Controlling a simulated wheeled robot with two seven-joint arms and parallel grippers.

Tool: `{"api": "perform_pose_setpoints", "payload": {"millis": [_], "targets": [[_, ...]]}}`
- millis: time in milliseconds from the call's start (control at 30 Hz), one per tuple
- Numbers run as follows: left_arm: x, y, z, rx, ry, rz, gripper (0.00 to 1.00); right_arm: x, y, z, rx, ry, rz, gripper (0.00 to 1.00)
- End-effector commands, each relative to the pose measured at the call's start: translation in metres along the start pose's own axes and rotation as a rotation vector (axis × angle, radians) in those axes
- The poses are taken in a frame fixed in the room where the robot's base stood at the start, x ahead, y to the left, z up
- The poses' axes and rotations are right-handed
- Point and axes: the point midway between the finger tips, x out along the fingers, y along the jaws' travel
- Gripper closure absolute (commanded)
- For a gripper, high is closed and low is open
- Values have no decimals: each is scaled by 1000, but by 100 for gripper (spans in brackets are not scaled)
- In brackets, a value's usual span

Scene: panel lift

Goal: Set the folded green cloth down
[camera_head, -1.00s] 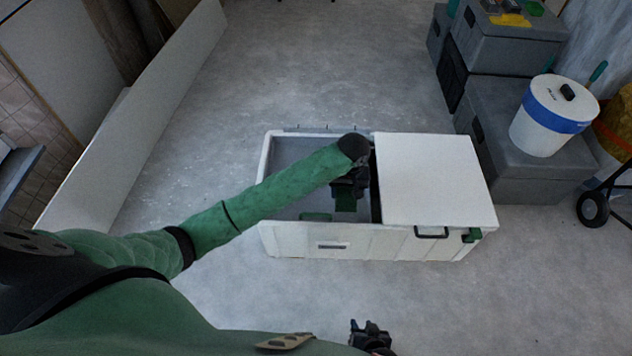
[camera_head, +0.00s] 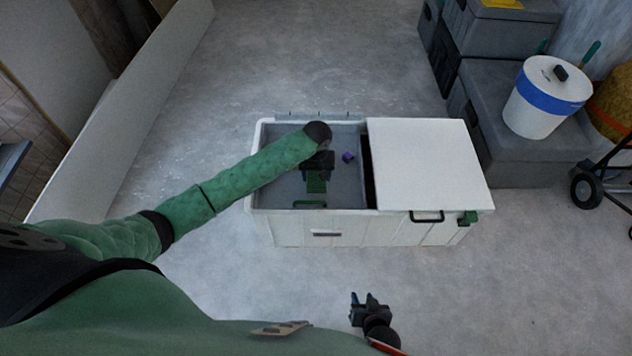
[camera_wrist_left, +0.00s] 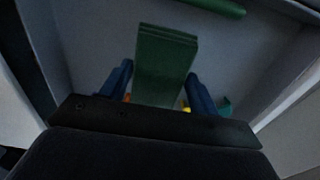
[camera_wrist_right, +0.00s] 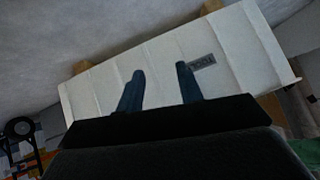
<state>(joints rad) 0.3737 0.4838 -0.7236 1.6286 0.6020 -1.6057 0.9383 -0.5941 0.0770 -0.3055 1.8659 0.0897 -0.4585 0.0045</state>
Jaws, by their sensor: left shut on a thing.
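The folded green cloth (camera_head: 316,184) hangs below my left gripper (camera_head: 317,172), inside the open left part of a white chest. In the left wrist view the cloth (camera_wrist_left: 165,65) is a flat layered strip between the two blue fingers of my left gripper (camera_wrist_left: 160,85), which is shut on it. The chest floor shows beyond it; I cannot tell whether the cloth touches it. My right gripper (camera_head: 369,302) is in front of the chest, its fingers apart and empty; in the right wrist view its fingers (camera_wrist_right: 160,88) point at the chest's front wall.
The white chest (camera_head: 290,228) has a white lid panel (camera_head: 425,160) over its right part. Inside lie a green rolled thing (camera_head: 309,204) and a small purple thing (camera_head: 348,157). Grey cases (camera_head: 515,125) and a white bucket (camera_head: 543,100) stand at right.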

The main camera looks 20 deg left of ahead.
Motion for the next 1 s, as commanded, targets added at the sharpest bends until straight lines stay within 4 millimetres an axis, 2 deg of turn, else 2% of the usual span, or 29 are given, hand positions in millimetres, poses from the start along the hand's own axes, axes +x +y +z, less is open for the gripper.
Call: {"api": "perform_pose_setpoints", "payload": {"millis": [233,400,600,767,1000], "targets": [[9,-2,-2,0,0,0,57,1,-2,-21,-6,58,-2,64],[24,-2,-1,0,-1,-1,57,-2,-4,-59,-20,165,-5,64],[37,-2,-2,-1,0,0,57,-8,-7,-94,-33,265,-7,64],[41,-2,-2,-1,0,0,57,-10,-8,-104,-37,298,-8,64],[41,-2,-1,-1,0,0,57,-10,-8,-105,-37,300,-8,64]]}}
